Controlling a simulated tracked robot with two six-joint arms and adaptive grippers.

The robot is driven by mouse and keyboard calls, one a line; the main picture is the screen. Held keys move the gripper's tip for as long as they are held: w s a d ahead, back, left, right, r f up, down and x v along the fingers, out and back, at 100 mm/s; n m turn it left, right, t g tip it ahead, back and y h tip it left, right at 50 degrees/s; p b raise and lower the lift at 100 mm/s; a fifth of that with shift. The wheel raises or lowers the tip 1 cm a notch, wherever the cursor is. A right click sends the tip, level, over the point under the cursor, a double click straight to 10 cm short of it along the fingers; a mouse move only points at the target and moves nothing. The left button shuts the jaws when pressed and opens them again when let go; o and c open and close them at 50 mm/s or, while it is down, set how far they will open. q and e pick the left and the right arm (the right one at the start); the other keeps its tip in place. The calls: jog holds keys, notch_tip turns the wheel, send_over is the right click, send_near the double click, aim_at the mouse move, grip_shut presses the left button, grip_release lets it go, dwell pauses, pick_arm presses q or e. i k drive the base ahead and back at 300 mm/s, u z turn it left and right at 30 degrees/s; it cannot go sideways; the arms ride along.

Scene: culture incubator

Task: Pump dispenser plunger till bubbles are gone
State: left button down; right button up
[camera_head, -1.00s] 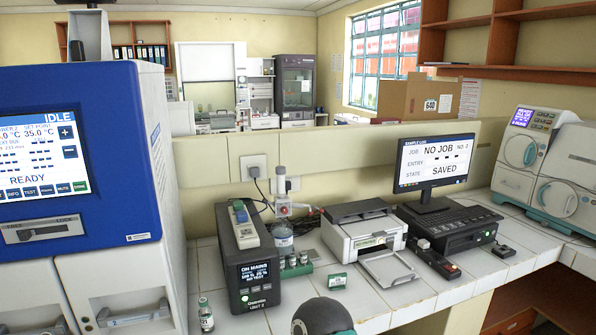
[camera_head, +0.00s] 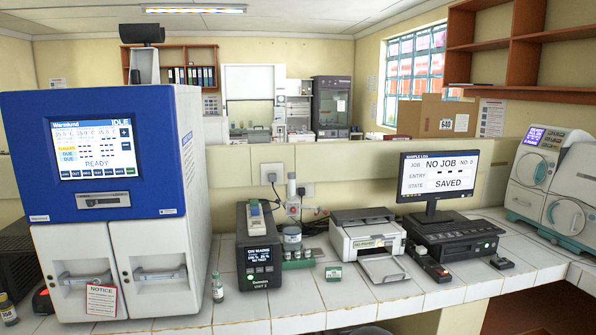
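The bottle-top dispenser (camera_head: 292,208) stands on the tiled bench near the middle of the view. It has a pale upright plunger column with a small red detail. Below it is a clear bottle (camera_head: 292,238) with a label, partly hidden by small vials in front. I cannot make out any bubbles at this size. Neither of my grippers is in view.
The black control unit (camera_head: 258,262) stands close left of the dispenser and the printer (camera_head: 366,234) to the right. Several vials in a green rack (camera_head: 298,260) sit in front. The blue-and-white incubator (camera_head: 30,170) fills the left. A monitor (camera_head: 432,175) stands right.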

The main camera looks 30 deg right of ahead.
aim_at(291, 176)
jog(key=u, duration=1.7)
jog(key=i, duration=0.1)
jog(key=z, duration=3.4)
jog(key=i, duration=1)
jog(key=u, duration=0.15)
jog(key=k, duration=0.9)
jog(key=z, duration=0.15)
jog(key=i, duration=0.85)
